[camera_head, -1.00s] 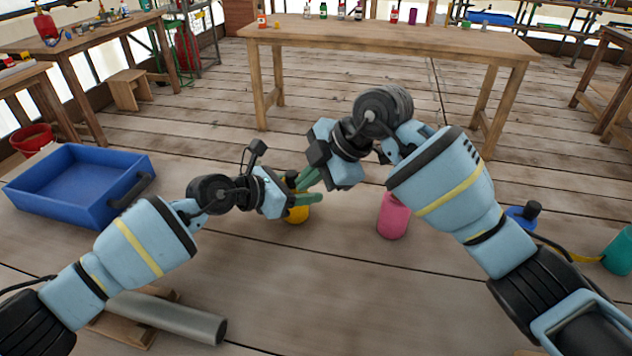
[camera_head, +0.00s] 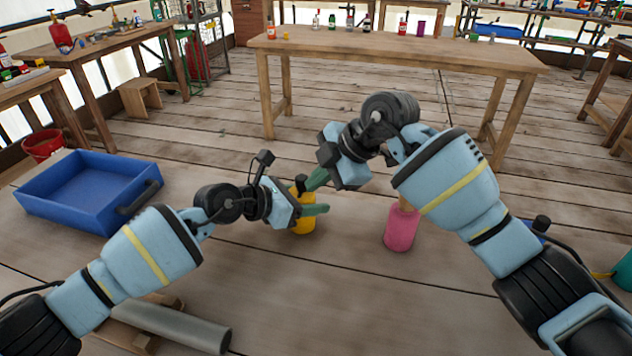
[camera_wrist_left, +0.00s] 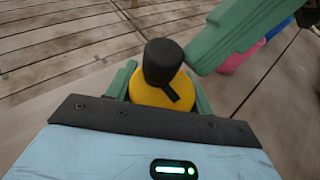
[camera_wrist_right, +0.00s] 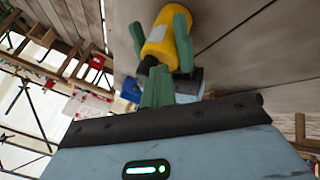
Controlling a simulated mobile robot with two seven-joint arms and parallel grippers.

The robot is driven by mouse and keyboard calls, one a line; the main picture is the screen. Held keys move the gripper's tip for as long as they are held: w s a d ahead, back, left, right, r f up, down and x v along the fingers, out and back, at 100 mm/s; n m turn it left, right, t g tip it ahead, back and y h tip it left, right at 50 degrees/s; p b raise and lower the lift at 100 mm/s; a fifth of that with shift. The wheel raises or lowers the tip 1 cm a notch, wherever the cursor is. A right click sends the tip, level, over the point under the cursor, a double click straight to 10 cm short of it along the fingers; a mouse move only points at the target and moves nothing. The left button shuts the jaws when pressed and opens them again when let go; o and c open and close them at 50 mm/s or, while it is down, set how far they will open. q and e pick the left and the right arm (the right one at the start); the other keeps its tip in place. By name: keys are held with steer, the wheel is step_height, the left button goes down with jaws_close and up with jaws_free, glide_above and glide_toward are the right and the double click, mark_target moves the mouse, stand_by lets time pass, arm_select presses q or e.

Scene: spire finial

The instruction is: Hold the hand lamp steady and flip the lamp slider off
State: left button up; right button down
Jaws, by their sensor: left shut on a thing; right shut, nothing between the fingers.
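The hand lamp is a yellow cylinder (camera_head: 304,223) with a black head. In the left wrist view its yellow body (camera_wrist_left: 152,95) sits between the fingers of my left gripper (camera_wrist_left: 162,88), shut on it. A narrow black piece runs from the head over the yellow top; I cannot tell whether it is the slider. My right gripper (camera_head: 312,182) is shut and empty, its fingers reaching in from the right. In the left wrist view its fingertips are close beside the black head. The right wrist view also shows the lamp (camera_wrist_right: 160,42) just beyond these fingers; I cannot tell if they touch.
A pink cylinder (camera_head: 401,228) stands right of the lamp. A blue tray (camera_head: 60,209) lies at the left, with a grey pipe (camera_head: 180,326) on a wooden support in front. A teal object (camera_head: 623,270) is at the right edge. A wooden bench (camera_head: 390,52) stands behind.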

steer(key=shift+s+d, duration=0.25)
steer(key=shift+s, duration=0.1)
steer(key=s+f+v, duration=0.1)
steer(key=s+v, duration=0.1)
steer(key=v, duration=0.9)
steer(key=shift+s+d, duration=0.3)
steer(key=shift+d, duration=0.2)
steer(key=shift+r, duration=0.1)
arm_select(q)
steer(key=o, duration=1.1)
steer(key=v, duration=1.2)
